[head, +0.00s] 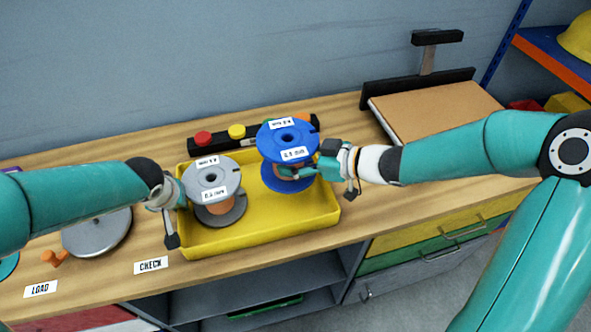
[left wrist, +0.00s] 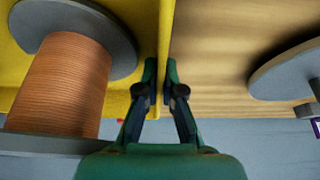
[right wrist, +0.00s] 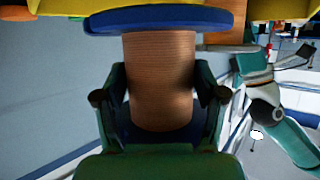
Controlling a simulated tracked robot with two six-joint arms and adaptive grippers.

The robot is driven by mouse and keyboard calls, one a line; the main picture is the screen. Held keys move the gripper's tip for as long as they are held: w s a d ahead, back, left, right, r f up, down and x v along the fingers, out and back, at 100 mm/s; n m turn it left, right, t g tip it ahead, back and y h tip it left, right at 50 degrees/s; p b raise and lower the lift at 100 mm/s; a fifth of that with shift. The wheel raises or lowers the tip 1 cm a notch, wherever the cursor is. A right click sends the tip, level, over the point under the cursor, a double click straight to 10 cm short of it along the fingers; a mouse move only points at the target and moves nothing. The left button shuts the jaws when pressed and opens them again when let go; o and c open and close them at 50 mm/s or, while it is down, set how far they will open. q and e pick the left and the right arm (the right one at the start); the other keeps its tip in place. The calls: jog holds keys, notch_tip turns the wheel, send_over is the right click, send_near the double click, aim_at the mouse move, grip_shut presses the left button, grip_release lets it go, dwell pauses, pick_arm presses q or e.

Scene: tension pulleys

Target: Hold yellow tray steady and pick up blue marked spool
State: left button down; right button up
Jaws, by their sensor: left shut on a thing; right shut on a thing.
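The yellow tray (head: 270,233) stands on the wooden bench and also shows in the left wrist view (left wrist: 140,60). My left gripper (head: 180,197) is shut on the tray's left wall, one finger on each side in the left wrist view (left wrist: 160,90). The blue spool (head: 270,140), with white labels on its top flange, is upright at the tray's right part. My right gripper (head: 318,172) is shut on its copper-wound core, with the fingers on both sides in the right wrist view (right wrist: 160,95). I cannot tell whether its lower flange touches the tray floor.
A grey spool (head: 210,178) stands upright in the tray's left part. Behind the tray is a black box with red and yellow buttons (head: 237,132). A grey disc (head: 97,233) lies left. A brown board (head: 435,110) is at the back right. CHECK (head: 151,265) and LOAD labels mark the front edge.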

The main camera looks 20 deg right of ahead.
aim_at(295, 148)
jog(key=shift+r, duration=1.5)
pick_arm(q)
jog(key=c, duration=1.2)
grip_release()
jog(key=shift+c, duration=0.2)
jog(key=shift+r, duration=0.15)
jog(key=v, duration=1.1)
jog(key=shift+s+r, duration=0.25)
